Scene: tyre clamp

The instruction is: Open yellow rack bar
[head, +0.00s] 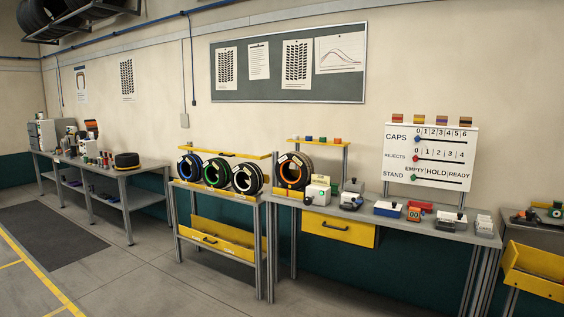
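A yellow rack bar (226,153) runs level across the top of a tyre rack, above and close to three upright tyres. From this distance I cannot tell how the bar is hinged or latched. Neither of my grippers shows in the head view.
A yellow drawer (224,240) with a dark handle sits low in the stand. To the right, an orange-rimmed tyre (294,172) stands on a workbench with small devices. A side bench (140,171) is at the left. The floor (130,270) in front is clear.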

